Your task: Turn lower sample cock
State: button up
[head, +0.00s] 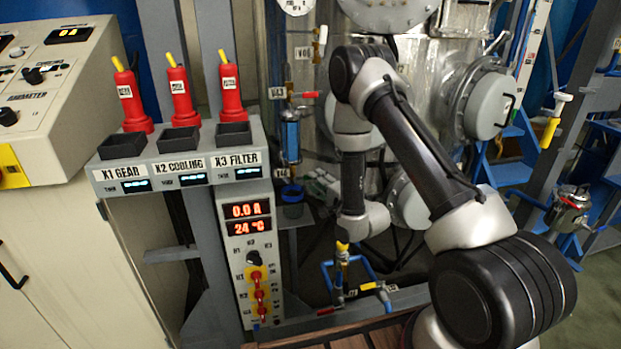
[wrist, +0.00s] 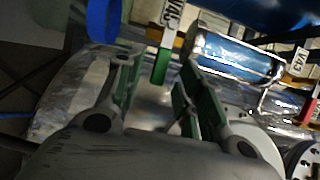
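The lower sample cock shows in the wrist view as a green handle (wrist: 160,66) below a white tag (wrist: 172,14). The handle hangs in the gap between my fingers, near the tips. My gripper (wrist: 155,82) is open, with a finger on each side of the handle, and I see no clear contact. In the head view my gripper (head: 318,187) is small and partly hidden by my wrist, near the foot of the blue sample vessel (head: 290,138). That glass vessel also shows in the wrist view (wrist: 235,58).
A red-handled upper valve (head: 305,95) sits above the vessel. A blue cup (head: 292,203) is below it and shows as a blue rim (wrist: 103,20) in the wrist view. The control panel (head: 250,260) stands left, and the steel tank (head: 425,75) is behind.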

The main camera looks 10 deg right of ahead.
aim_at(306, 177)
jog(key=x, duration=0.4)
grip_shut()
